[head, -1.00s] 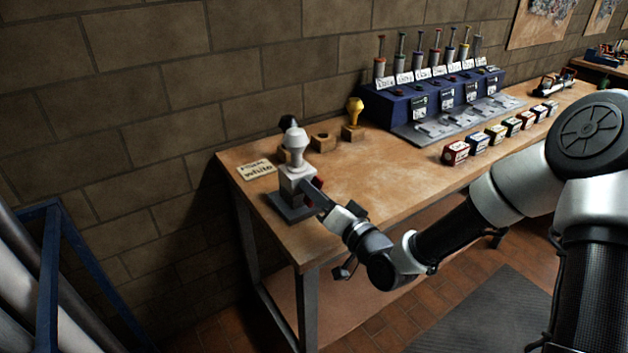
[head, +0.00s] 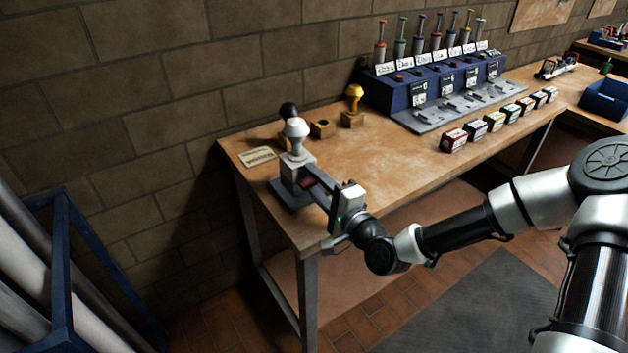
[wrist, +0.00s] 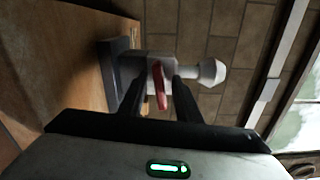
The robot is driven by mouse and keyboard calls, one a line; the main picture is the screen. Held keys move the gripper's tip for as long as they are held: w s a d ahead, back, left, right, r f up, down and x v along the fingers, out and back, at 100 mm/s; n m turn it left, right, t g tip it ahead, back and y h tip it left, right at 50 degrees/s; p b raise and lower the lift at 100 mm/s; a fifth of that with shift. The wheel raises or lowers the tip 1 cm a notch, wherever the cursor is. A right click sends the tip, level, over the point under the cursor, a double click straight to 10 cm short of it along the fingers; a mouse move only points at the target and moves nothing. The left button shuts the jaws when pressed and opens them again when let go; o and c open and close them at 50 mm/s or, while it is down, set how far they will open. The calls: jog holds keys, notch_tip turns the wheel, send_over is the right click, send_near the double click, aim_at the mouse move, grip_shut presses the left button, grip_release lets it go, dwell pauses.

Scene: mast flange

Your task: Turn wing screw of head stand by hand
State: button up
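The head stand (head: 298,168) is a grey block on a dark base plate at the near left corner of the workbench, with a white knob-shaped head (head: 296,130) on top. It lies sideways in the wrist view (wrist: 160,66). Its red wing screw (wrist: 160,85) is on the side facing my gripper; in the head view only a bit of red (head: 306,183) shows beside my fingers. My gripper (wrist: 159,90) is open, one dark finger on each side of the red wing, with a gap visible on both sides. In the head view my gripper (head: 316,186) reaches the stand from the right.
A label card (head: 257,156) lies left of the stand. A black-topped stamp (head: 288,111), an empty wooden holder (head: 322,129) and a yellow stamp (head: 353,106) stand behind. A blue rack (head: 430,82) and several small boxes (head: 497,121) are farther right. The bench middle is clear.

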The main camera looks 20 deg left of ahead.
jog(key=shift+v, duration=2.55)
